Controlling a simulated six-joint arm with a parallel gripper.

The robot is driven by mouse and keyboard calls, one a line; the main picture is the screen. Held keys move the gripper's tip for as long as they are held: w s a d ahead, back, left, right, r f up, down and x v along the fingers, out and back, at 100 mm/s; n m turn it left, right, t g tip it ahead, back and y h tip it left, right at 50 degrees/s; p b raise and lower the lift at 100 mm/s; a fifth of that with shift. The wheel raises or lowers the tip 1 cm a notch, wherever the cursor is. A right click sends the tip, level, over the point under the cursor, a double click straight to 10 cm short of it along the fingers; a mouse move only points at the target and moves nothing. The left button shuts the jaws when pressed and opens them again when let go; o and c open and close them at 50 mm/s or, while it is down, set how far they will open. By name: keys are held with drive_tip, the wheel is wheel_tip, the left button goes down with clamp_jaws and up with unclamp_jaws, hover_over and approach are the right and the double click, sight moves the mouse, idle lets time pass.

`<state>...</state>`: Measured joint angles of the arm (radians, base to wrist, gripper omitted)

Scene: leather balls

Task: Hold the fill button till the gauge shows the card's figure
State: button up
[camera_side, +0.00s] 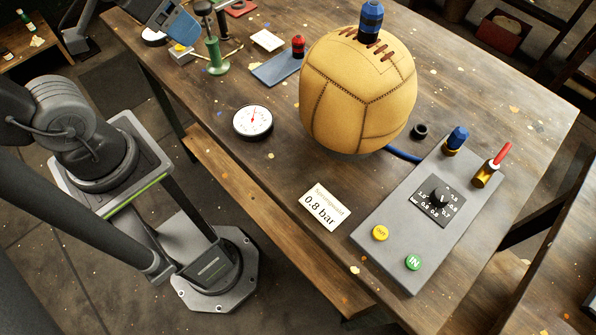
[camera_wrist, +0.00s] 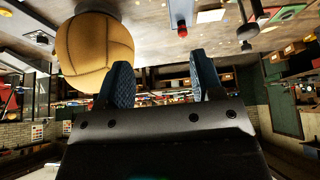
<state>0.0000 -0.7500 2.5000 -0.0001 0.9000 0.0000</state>
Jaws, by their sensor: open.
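A white card (camera_side: 324,207) on the table reads "0.8 bar". A round white gauge (camera_side: 253,121) with a red needle lies left of the ball; its figures are too small to read. On the grey control box (camera_side: 392,215) are a green "IN" button (camera_side: 413,263), a yellow "OUT" button (camera_side: 380,233) and a black numbered dial (camera_side: 437,201). The tan leather ball (camera_side: 358,90) has a blue fitting on top and shows in the wrist view (camera_wrist: 95,45). My gripper (camera_wrist: 160,62) is open and empty, its blue fingers apart, away from the box.
A red-lever valve (camera_side: 491,165) and a blue-capped fitting (camera_side: 455,139) stand at the box's far end, with a blue hose toward the ball. A green stand (camera_side: 214,52) and a blue-grey plate (camera_side: 276,69) with a red knob lie at the back left. The space around the card is clear.

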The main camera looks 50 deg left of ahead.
sight(416, 266)
idle(0.8)
